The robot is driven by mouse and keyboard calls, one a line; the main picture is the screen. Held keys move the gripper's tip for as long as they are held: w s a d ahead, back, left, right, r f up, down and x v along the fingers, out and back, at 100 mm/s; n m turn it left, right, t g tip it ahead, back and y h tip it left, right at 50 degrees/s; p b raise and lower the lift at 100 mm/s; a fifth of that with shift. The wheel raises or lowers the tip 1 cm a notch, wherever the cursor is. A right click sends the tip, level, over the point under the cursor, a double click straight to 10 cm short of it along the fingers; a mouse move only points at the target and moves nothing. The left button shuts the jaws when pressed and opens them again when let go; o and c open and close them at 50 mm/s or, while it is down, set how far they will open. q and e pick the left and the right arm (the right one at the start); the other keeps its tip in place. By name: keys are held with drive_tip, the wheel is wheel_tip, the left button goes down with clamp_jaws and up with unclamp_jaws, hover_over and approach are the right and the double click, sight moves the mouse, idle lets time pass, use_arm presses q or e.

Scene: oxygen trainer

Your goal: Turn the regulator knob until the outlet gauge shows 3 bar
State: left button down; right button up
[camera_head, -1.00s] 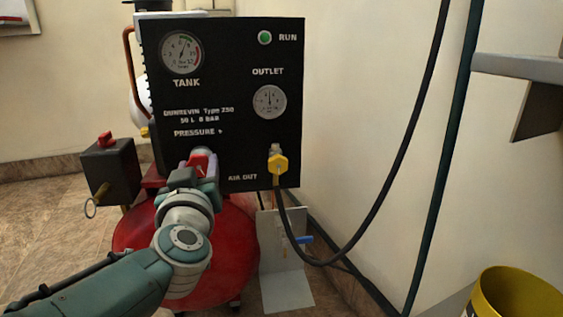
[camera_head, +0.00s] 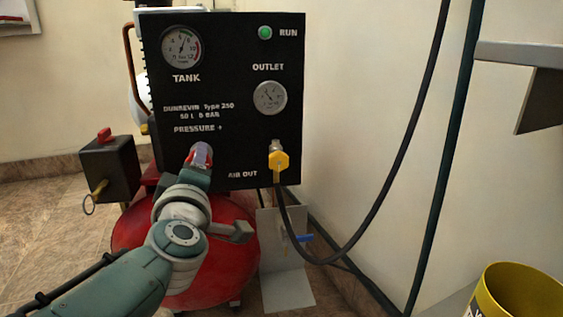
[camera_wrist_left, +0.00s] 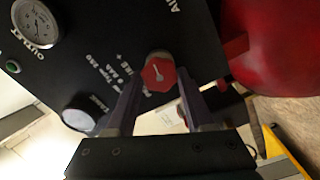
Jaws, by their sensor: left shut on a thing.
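The red regulator knob (camera_head: 203,150) sits low on the black panel (camera_head: 222,70), below the PRESSURE label. My left gripper (camera_head: 201,160) is shut on the knob, seen from behind in the head view. In the left wrist view the knob (camera_wrist_left: 158,74) has a white pointer mark on its face and lies between the tips of the two fingers (camera_wrist_left: 159,86). The outlet gauge (camera_head: 270,98) is on the right of the panel; its needle is tilted toward the upper left, but its numbers are too small to read. My right gripper is not in view.
The tank gauge (camera_head: 181,48) and a green RUN lamp (camera_head: 265,32) are higher on the panel. A yellow air-out fitting (camera_head: 278,161) with a dark hose is right of my gripper. A red tank (camera_head: 235,225) stands below. A grey box (camera_head: 109,168) is at left.

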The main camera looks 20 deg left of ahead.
use_arm(q)
drive_tip(key=shift+f+n+b, duration=0.1)
drive_tip(key=shift+n+b, duration=0.4)
drive_tip(key=shift+n, duration=1.7)
drive_tip(key=shift+c, duration=1.4)
unclamp_jaws()
drive_tip(key=shift+s, duration=0.1)
drive_tip(key=p+v, duration=0.4)
drive_tip(key=v, duration=0.6)
